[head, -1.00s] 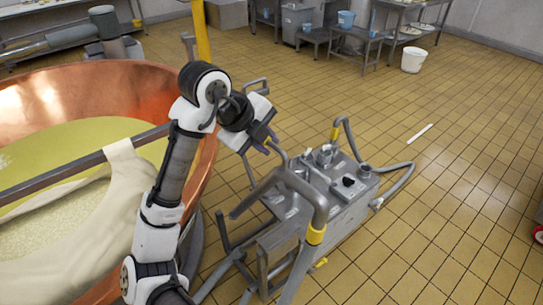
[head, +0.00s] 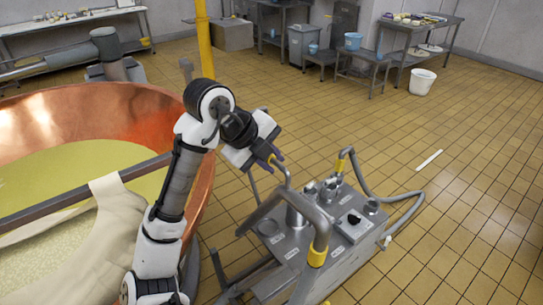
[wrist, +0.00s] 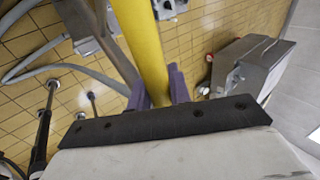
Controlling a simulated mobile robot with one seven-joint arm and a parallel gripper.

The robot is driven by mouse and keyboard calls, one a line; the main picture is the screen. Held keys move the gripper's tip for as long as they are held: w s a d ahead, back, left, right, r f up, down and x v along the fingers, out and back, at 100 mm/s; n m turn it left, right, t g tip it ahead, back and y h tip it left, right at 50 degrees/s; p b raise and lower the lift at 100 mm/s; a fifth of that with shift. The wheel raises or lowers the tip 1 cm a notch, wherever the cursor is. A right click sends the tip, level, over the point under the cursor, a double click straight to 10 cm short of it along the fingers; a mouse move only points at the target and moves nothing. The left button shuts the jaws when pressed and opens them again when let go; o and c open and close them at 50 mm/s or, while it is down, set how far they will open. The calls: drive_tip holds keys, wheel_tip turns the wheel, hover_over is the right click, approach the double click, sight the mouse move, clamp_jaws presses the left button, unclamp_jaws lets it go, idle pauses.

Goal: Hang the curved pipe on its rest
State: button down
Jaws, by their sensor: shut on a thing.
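My gripper (head: 276,161) has purple fingers and is shut on a pipe. In the wrist view the fingers (wrist: 158,88) close around a thick yellow section of this pipe (wrist: 136,38). In the head view a thin grey bend (head: 286,177) shows just below the fingers, over the steel pump unit (head: 338,222). A thicker grey curved pipe (head: 318,228) with a yellow collar rises in front of the unit. Whether these grey parts belong to the held pipe cannot be told. I cannot make out the rest with certainty.
A copper vat (head: 199,190) with yellow liquid and a cloth stands close on the left. A grey hose (head: 385,197) loops right of the pump unit. A yellow post (head: 203,40) rises behind my arm. The tiled floor at right is mostly clear, with a white bucket (head: 422,82) farther back.

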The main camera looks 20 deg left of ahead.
drive_tip(key=f, duration=0.3)
drive_tip(key=w+a+f, duration=0.1)
drive_tip(key=f, duration=0.3)
drive_tip(key=a+f, duration=0.1)
drive_tip(key=f, duration=0.3)
drive_tip(key=shift+w+a+f+b, duration=0.15)
drive_tip(key=shift+w+f+b, duration=0.05)
drive_tip(key=shift+w+b, duration=0.2)
drive_tip(key=shift+w+a+f+b, duration=0.55)
drive_tip(key=shift+f+b, duration=0.6)
drive_tip(key=shift+f, duration=1.6)
drive_tip(key=shift+w+a+f+b, duration=0.5)
drive_tip(key=shift+f+b, duration=0.7)
drive_tip(key=shift+f, duration=1.6)
drive_tip(key=shift+w+a+f+b, duration=0.35)
drive_tip(key=shift+a+f+b, duration=0.6)
drive_tip(key=shift+f, duration=1.8)
drive_tip(key=shift+d, duration=0.25)
drive_tip(key=shift+w+d, duration=0.1)
